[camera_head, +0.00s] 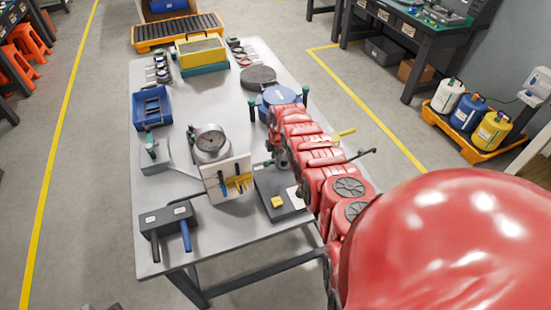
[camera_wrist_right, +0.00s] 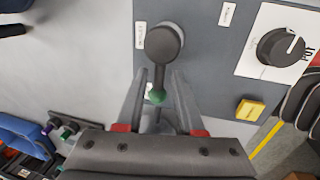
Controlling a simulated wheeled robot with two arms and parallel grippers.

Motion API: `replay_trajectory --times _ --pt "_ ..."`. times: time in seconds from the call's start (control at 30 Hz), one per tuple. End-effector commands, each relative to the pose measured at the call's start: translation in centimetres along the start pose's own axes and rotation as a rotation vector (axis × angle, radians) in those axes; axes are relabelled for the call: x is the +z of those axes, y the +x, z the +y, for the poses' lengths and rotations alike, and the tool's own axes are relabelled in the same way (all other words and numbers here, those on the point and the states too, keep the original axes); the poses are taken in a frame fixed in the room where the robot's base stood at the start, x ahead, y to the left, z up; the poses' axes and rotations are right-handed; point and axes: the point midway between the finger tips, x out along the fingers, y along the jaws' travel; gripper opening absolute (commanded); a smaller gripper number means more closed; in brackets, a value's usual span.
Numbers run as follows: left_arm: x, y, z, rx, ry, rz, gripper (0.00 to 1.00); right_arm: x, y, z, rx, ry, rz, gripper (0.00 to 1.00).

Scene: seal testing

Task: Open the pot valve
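The control box (camera_head: 268,187) is a dark grey plate on the table's front right. It also fills the upper middle of the right wrist view (camera_wrist_right: 205,65). On it, a black round dial with a white pointer line (camera_wrist_right: 280,48) sits on a white card lettered POT. A black round-topped lever (camera_wrist_right: 163,42) stands left of the dial. My right gripper (camera_wrist_right: 160,72) is open, with the lever's black top just beyond and between its fingertips. I cannot see contact. A green ball (camera_wrist_right: 157,97) shows between the fingers. Small dark shapes at the head view's bottom edge may be my left gripper.
A yellow button (camera_wrist_right: 249,108) is on the box. A blue bin (camera_head: 152,108) is farther left. My red right arm hides the table's right side.

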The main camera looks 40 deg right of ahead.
Motion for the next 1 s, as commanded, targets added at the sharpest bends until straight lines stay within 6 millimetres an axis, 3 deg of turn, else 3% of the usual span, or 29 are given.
replay_trajectory --times 0.03,0.2,1.0 --pt "0.00 0.01 0.00 0.000 0.000 0.000 0.00 0.00 0.00 0.01 0.000 0.000 0.000 0.26" --pt "0.00 0.00 0.00 0.000 0.000 0.000 0.00 0.01 0.00 0.01 0.000 0.000 0.000 0.00" --pt "0.00 0.00 0.00 0.000 0.000 0.000 0.00 0.01 0.01 0.00 0.000 0.000 0.000 0.00"
